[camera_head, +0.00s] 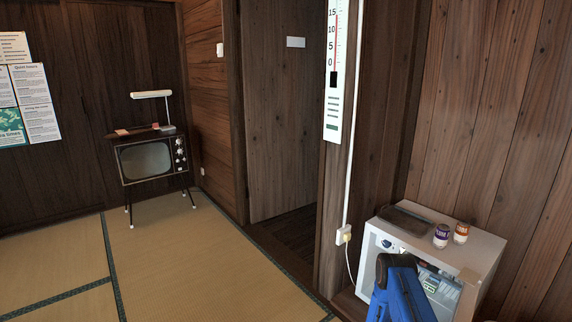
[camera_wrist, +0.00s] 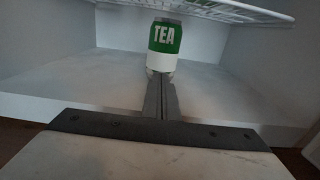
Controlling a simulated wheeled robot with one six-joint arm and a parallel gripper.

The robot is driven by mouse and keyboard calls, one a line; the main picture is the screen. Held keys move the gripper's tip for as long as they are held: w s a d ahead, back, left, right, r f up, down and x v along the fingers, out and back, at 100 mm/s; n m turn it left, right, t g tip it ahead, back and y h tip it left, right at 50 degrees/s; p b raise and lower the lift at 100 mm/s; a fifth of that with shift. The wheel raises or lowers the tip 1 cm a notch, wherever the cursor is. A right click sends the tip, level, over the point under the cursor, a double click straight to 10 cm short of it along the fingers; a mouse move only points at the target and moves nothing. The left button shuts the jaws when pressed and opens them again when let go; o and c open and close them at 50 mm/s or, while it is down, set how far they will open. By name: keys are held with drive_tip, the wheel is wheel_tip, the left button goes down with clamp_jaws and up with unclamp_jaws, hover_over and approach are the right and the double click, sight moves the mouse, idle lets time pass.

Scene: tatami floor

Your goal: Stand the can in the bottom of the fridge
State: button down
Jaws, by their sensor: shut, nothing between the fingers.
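The green and white TEA can (camera_wrist: 165,45) stands upright on the bottom of the fridge (camera_wrist: 85,80), beneath a white wire shelf. My gripper (camera_wrist: 160,76) is shut with nothing between its fingers. Its fingertips are just in front of the can's lower part; I cannot tell whether they touch it. In the head view the white fridge (camera_head: 482,250) stands at the right against the wooden wall, and my blue arm reaches to its front. The arm hides part of the opening, and the can and gripper cannot be made out there.
The wire shelf (camera_wrist: 225,10) hangs close above the can. On the fridge top are a dark tray (camera_head: 405,217), a purple-labelled can (camera_head: 441,236) and an orange-labelled can (camera_head: 461,233). A television (camera_head: 150,160) stands far left. The tatami floor (camera_head: 190,260) between is clear.

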drive_tip(key=shift+x, duration=1.45)
drive_tip(key=shift+s+a+r, duration=0.1)
drive_tip(key=shift+a, duration=0.05)
drive_tip(key=shift+s+a+r, duration=0.55)
drive_tip(key=shift+a, duration=0.1)
drive_tip(key=shift+a, duration=0.1)
drive_tip(key=v, duration=1.8)
drive_tip(key=shift+s+a, duration=0.3)
drive_tip(key=shift+s, duration=0.05)
idle(0.3)
